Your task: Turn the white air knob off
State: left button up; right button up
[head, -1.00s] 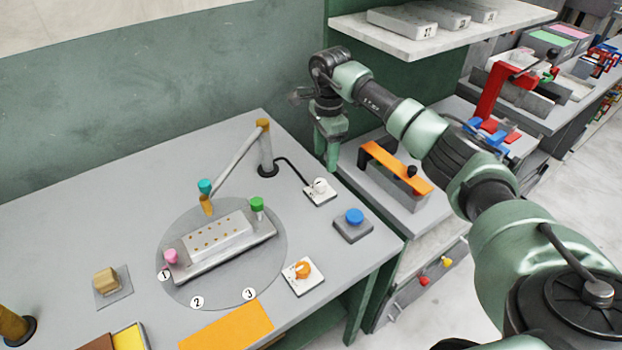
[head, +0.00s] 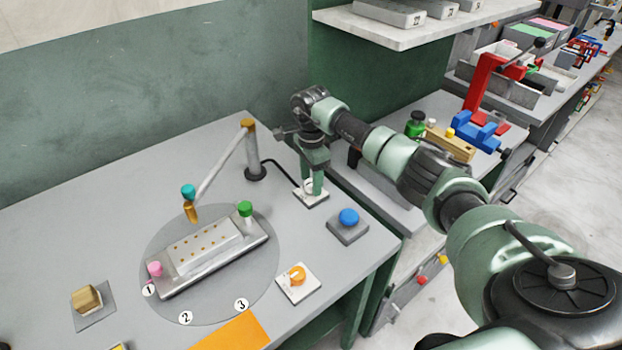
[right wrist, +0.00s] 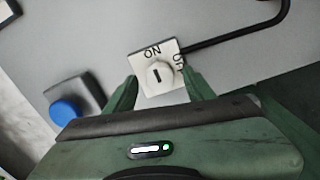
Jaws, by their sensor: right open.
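The white air knob (right wrist: 160,76) sits on a square white plate (right wrist: 143,58) marked ON and OFF, with a black cable leading from it. Its dark mark points roughly toward ON. In the head view the plate (head: 313,199) shows, and the knob is partly hidden by my right gripper (head: 311,189). In the right wrist view my right gripper (right wrist: 160,82) is open, with one finger on each side of the knob. I cannot tell whether the fingers touch it. My left gripper is not in view.
A blue button (head: 348,217) on a grey box stands to the right of the knob. An orange knob (head: 297,276) on a white plate is nearer the front. A metal fixture (head: 210,251) lies on a round disc to the left. A shelf (head: 420,32) overhangs behind the arm.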

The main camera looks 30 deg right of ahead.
jog(key=shift+f, duration=0.5)
grip_shut()
